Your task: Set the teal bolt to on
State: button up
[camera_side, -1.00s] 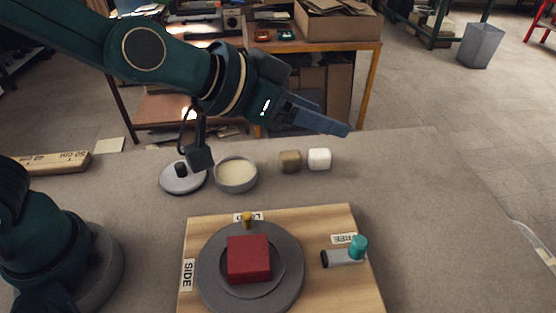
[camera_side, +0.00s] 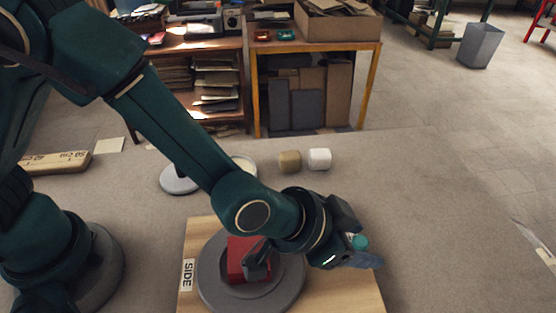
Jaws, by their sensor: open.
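The teal bolt (camera_side: 360,242) shows only its round teal knob, at the right side of the wooden board (camera_side: 345,295). My gripper (camera_side: 362,258) is down at the knob, pointing right. The knob stands just behind or between the fingers; I cannot tell which, or whether they touch. The bolt's slot and its labels are hidden behind my gripper and wrist. The jaws are open.
A grey round turntable (camera_side: 215,285) with a red block (camera_side: 236,258) sits on the board, partly covered by my wrist. A tan cube (camera_side: 290,161) and a white cube (camera_side: 319,159) stand behind. The table right of the board is clear.

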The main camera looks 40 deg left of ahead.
jog(key=shift+w+f, duration=0.15)
grip_shut()
jog(key=shift+d, duration=0.1)
dwell(1.4)
